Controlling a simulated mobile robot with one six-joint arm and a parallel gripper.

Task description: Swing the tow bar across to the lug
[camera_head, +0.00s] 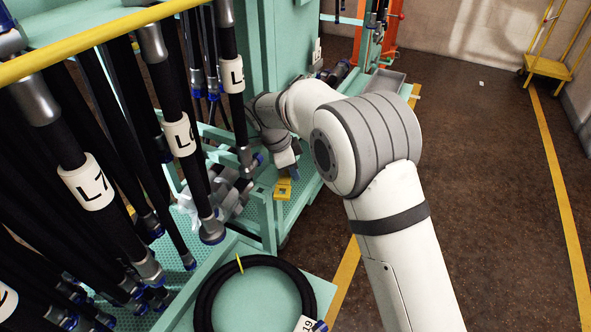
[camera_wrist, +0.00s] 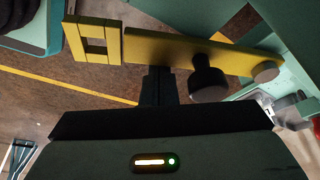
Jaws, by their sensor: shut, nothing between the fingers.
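In the head view, yellow parts (camera_head: 283,190) show just below my gripper (camera_head: 292,172).
A green hose rack (camera_head: 265,222) with hanging black hoses (camera_head: 175,110) stands at the left. A coiled hose (camera_head: 207,300) lies on a green shelf at the bottom. Open brown floor (camera_head: 480,150) is at the right, with a yellow cart (camera_head: 550,66) beyond.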

